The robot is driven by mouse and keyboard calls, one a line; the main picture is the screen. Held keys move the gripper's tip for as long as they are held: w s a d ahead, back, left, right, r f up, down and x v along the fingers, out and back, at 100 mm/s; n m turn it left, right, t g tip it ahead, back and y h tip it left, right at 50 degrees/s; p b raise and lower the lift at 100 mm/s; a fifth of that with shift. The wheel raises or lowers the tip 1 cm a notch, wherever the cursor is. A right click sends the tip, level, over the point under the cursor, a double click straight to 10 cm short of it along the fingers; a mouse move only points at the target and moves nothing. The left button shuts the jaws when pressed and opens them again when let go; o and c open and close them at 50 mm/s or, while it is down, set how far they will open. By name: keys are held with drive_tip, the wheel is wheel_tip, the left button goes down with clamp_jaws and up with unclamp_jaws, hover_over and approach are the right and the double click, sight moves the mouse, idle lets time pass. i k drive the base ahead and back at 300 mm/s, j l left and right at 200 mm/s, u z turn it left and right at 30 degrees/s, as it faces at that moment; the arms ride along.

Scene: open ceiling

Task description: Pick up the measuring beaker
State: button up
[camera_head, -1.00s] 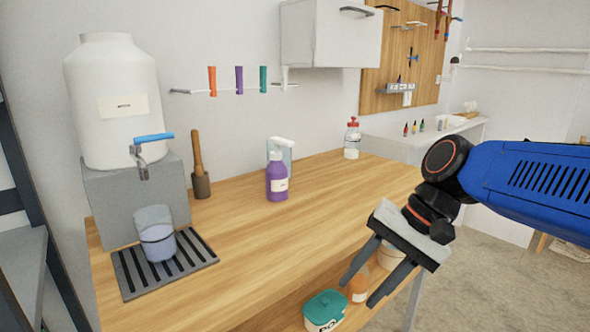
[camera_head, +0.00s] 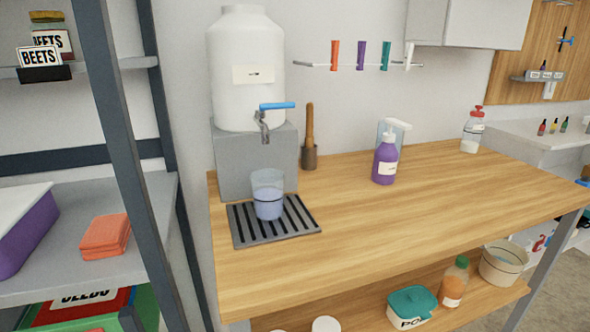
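The measuring beaker (camera_head: 268,195) is a clear cup with pale bluish liquid in its lower part. It stands upright on a dark slatted drip tray (camera_head: 235,229), below the blue-handled tap (camera_head: 266,118) of a large white water container (camera_head: 245,75). The beaker is clear of the tap's spout. My gripper is out of view now, so its state does not show.
The tray lies on a wooden table (camera_head: 400,222). A wooden mallet (camera_head: 309,150) and a purple bottle (camera_head: 385,163) stand behind and right of the beaker. A dark-framed shelf (camera_head: 125,130) is at the left.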

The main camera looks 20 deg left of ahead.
sight(267, 186)
drive_tip(key=u, duration=1.3)
